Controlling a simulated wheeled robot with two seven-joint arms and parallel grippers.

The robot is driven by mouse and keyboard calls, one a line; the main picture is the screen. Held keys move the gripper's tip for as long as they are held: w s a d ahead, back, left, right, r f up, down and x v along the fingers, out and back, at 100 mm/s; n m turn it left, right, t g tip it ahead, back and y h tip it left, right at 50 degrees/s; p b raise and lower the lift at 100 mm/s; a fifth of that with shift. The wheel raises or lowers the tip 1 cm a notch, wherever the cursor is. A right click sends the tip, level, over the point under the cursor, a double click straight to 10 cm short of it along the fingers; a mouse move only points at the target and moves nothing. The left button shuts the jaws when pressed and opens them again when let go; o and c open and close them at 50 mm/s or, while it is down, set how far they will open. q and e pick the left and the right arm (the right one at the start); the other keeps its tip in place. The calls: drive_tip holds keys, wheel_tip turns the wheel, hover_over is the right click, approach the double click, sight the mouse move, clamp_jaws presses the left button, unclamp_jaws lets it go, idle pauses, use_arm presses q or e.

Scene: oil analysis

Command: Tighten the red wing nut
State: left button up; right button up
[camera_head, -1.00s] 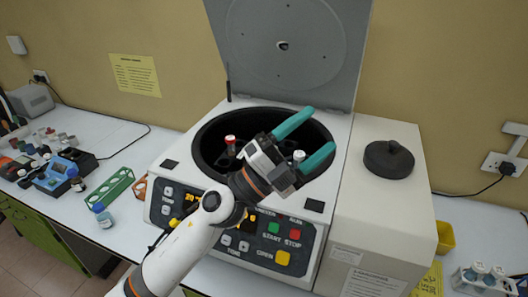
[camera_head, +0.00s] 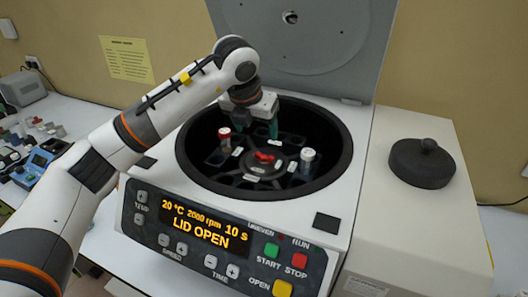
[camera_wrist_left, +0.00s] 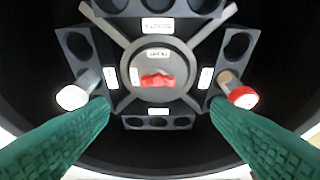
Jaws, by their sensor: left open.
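The red wing nut (camera_head: 264,157) sits at the hub of the rotor inside the open centrifuge (camera_head: 341,214). In the left wrist view the red wing nut (camera_wrist_left: 157,80) lies near the middle, on a round grey hub. My left gripper (camera_head: 261,130) points down into the bowl above the far part of the rotor. Its green fingers are spread wide and empty in the left wrist view (camera_wrist_left: 160,125), apart from the nut. A red-capped tube (camera_head: 224,133) and a white-capped tube (camera_head: 308,155) stand in opposite rotor buckets. My right gripper is not in view.
The raised lid (camera_head: 300,50) stands behind the bowl, close to my left wrist. The bowl wall (camera_head: 335,135) surrounds the rotor. The panel display (camera_head: 205,225) reads LID OPEN. A black round lid with a knob (camera_head: 421,163) rests on the white box at right.

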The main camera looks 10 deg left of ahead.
sight(264, 154)
use_arm(q)
drive_tip(key=p+x, duration=0.3)
drive_tip(key=x, duration=0.6)
drive_tip(key=shift+d+f, duration=0.1)
drive_tip(key=shift+d, duration=0.05)
drive_tip(key=shift+w+f, duration=0.2)
drive_tip(key=shift+f, duration=0.45)
